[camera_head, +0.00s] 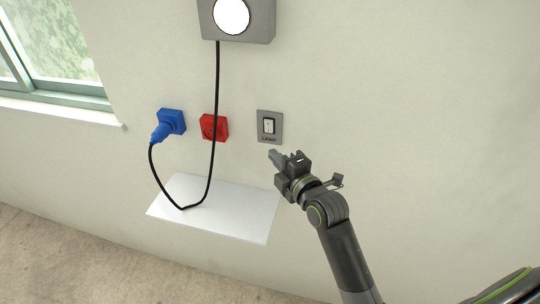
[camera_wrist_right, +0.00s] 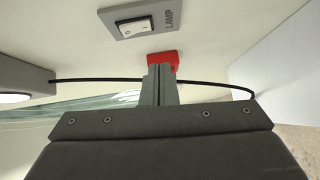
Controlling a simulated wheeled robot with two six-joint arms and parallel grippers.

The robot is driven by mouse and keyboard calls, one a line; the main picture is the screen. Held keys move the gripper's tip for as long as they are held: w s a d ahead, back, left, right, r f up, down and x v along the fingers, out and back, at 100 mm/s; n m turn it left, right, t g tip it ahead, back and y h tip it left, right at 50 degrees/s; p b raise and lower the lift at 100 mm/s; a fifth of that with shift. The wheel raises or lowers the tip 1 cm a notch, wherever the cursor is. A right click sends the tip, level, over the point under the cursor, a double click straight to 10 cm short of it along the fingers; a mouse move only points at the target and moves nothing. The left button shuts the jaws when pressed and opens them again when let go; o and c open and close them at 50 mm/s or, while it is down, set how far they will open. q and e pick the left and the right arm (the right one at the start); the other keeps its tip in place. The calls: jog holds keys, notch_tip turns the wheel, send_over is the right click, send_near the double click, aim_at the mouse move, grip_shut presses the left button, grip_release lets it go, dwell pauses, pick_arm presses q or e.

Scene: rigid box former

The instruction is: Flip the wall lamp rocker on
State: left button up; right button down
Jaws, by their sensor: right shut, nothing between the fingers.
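The lamp rocker (camera_head: 269,125) is a white switch on a grey plate marked LAMP, fixed to the wall right of the red socket. In the right wrist view the rocker (camera_wrist_right: 134,27) shows near the top, beyond the fingertips and apart from them. My right gripper (camera_head: 273,154) is shut and empty, just below the switch plate in the head view. Its closed fingers (camera_wrist_right: 159,84) point toward the wall in the wrist view. The wall lamp (camera_head: 232,16) is a grey box with a bright white round face at the top. My left gripper is not in view.
A red socket (camera_head: 213,127) and a blue socket with a blue plug (camera_head: 168,124) sit on the wall. A black cable (camera_head: 216,80) hangs in a loop over the white shelf (camera_head: 215,218). A window (camera_head: 50,55) is at left. The wall right of the switch is clear.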

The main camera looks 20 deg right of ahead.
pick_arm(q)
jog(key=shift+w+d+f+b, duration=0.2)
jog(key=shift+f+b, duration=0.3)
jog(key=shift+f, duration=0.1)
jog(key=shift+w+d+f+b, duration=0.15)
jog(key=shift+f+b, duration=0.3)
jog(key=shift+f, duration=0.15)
pick_arm(e)
jog(key=s, duration=0.6)
jog(key=shift+s+d+f, duration=0.15)
jog(key=shift+s+d, duration=0.1)
jog(key=shift+d, duration=0.2)
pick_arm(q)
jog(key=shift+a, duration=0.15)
